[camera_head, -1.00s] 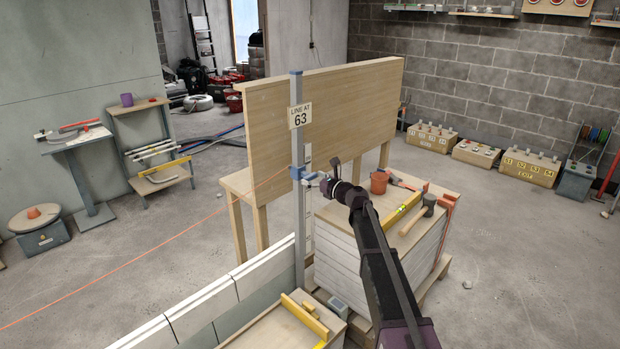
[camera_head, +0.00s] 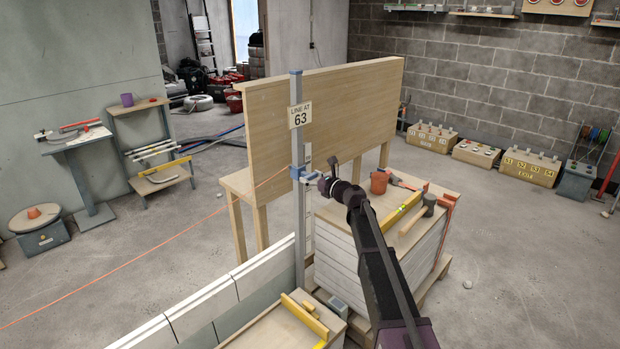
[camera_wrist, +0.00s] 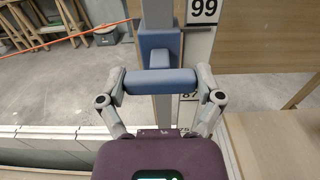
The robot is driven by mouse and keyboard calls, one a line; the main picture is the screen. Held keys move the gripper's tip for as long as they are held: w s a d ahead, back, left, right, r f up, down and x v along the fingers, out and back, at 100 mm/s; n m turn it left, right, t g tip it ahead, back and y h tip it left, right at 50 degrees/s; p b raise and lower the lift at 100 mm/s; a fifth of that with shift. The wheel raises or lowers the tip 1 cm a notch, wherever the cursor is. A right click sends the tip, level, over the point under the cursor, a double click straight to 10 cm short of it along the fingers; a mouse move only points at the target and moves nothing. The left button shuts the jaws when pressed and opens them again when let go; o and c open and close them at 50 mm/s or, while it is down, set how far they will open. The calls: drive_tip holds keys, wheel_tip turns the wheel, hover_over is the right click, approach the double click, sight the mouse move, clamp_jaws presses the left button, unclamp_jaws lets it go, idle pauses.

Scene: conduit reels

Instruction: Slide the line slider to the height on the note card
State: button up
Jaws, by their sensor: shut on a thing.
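The blue line slider (camera_head: 298,172) sits on a grey upright post (camera_head: 298,122), with the orange line running from it down to the lower left. The note card (camera_head: 300,116) high on the post reads "LINE AT 63". My gripper (camera_head: 317,178) is at the slider's handle from the right. In the wrist view my gripper (camera_wrist: 161,84) is shut on the slider's blue handle bar (camera_wrist: 160,81), and the slider body (camera_wrist: 159,46) is behind it. A scale plate (camera_wrist: 202,11) beside the post shows 99 above the handle; a lower number, seemingly 87, is partly hidden.
A block stack (camera_head: 333,244) with a bucket (camera_head: 379,182), spirit level and mallet on top stands right of the post. A low block wall (camera_head: 215,300) runs to its left. A wooden panel (camera_head: 350,105) stands behind the post.

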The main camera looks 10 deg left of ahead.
wheel_tip(320, 180, down, 36)
drive_tip(key=b, duration=3.6)
drive_tip(key=shift+f, duration=0.1)
drive_tip(key=o, duration=0.9)
drive_tip(key=shift+o, duration=0.8)
drive_tip(key=shift+a+f, duration=0.1)
drive_tip(key=shift+f, duration=0.05)
drive_tip(key=v, duration=1.2)
